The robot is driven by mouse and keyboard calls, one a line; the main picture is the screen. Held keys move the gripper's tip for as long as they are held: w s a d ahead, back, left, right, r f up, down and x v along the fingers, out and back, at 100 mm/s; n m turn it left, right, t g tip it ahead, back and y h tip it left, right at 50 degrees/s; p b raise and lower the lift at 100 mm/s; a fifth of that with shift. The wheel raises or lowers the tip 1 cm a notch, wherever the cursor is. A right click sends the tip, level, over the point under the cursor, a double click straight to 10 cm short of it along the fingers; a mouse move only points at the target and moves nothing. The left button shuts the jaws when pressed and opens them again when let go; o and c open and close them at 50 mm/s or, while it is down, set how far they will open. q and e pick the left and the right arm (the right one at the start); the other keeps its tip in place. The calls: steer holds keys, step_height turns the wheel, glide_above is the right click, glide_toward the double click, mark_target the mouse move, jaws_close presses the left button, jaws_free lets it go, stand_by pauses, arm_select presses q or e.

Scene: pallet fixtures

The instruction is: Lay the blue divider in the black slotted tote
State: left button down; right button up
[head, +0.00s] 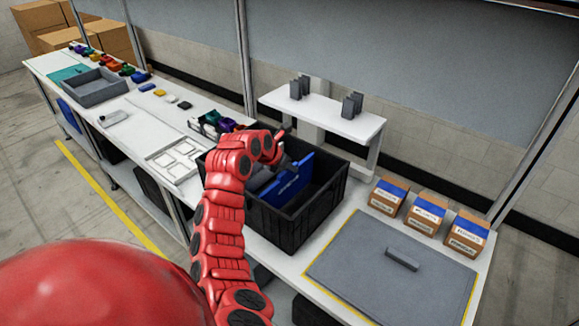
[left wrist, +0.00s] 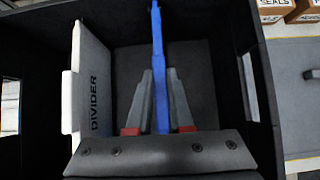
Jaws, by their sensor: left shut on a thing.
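The black slotted tote (head: 285,228) stands on the white bench, and its dark inside fills much of the left wrist view (left wrist: 30,100). The blue divider (head: 293,182) is inside the tote, partly below its rim. In the left wrist view the blue divider (left wrist: 158,50) shows edge-on between the two fingers of my left gripper (left wrist: 160,85), which is shut on it. A light grey divider (left wrist: 88,85) marked DIVIDER stands to the left of it in the tote. In the head view my red arm partly hides the tote. I cannot tell whether the blue divider touches the tote floor.
A white raised shelf (head: 325,118) with grey pieces stands behind the tote. Several labelled cardboard boxes (head: 425,213) and a grey mat (head: 385,265) with a small grey bar (head: 402,258) are to the right. A white tray (head: 178,160) lies to the left.

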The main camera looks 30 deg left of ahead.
arm_select(q)
steer(key=shift+f+b, duration=0.35)
steer(key=shift+f, duration=0.2)
stand_by(0.4)
steer(key=c, duration=0.7)
jaws_free()
steer(key=shift+c, duration=0.2)
steer(key=shift+s+a+r, duration=0.1)
steer(key=shift+s+r, duration=0.25)
steer(key=b+v, duration=0.5)
steer(key=v, duration=1.1)
steer(key=shift+s, duration=0.15)
steer(key=shift+r, duration=0.1)
